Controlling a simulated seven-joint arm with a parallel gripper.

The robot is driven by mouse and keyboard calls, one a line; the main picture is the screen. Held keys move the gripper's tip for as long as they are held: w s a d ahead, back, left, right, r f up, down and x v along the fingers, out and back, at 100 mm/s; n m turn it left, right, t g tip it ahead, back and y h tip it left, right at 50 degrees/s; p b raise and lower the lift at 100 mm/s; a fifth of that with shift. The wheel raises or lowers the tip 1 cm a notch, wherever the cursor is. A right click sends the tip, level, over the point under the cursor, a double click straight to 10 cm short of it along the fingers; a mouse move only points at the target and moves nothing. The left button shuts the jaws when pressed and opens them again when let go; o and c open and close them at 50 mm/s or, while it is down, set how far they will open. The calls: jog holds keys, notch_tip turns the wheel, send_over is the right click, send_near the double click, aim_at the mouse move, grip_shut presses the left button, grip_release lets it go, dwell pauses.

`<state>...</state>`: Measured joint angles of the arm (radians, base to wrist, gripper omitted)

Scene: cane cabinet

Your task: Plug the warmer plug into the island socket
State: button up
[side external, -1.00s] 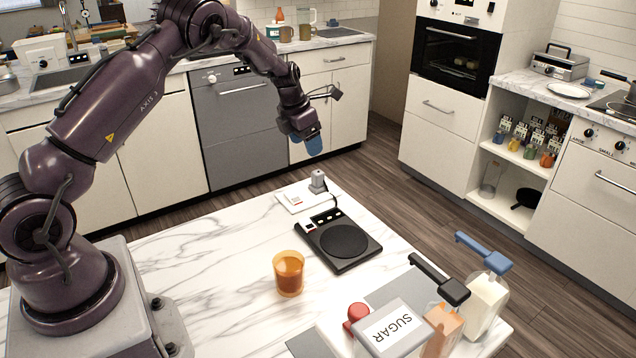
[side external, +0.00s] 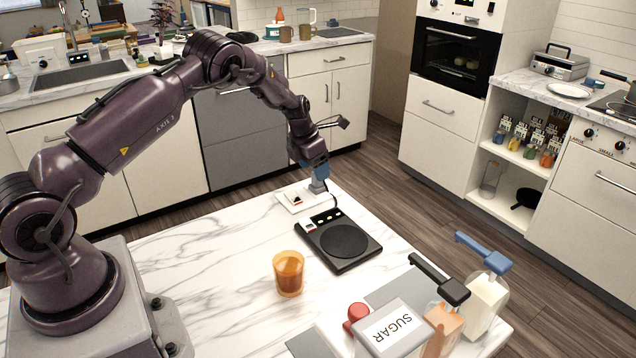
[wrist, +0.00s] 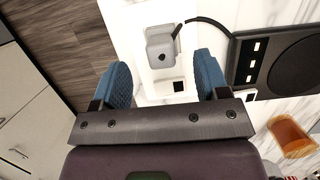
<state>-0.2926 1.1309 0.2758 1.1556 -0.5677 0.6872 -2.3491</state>
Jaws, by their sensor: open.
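The warmer plug (wrist: 160,46) is a grey block with a black cord, standing upright on the white island socket plate (wrist: 182,97). I cannot tell how far it sits in the socket. The plug also shows partly in the side external view (side external: 318,186), on the socket plate (side external: 290,200) at the island's far edge. The black warmer (side external: 338,241) with a round plate lies beside it. My gripper (wrist: 166,77) is open, its blue fingers on either side of the plug's line and apart from it. In the side external view it is just above the plug.
A glass of amber drink (side external: 289,273) stands on the marble island in front of the warmer. A sugar container (side external: 395,330) and jars with handles crowd the near right corner. The marble left of the glass is clear.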

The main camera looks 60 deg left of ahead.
jog(key=x, duration=0.5)
jog(key=shift+w+d, duration=0.1)
jog(key=shift+c, duration=0.5)
jog(key=shift+r, duration=0.1)
jog(key=c, duration=0.9)
jog(key=shift+c, duration=0.2)
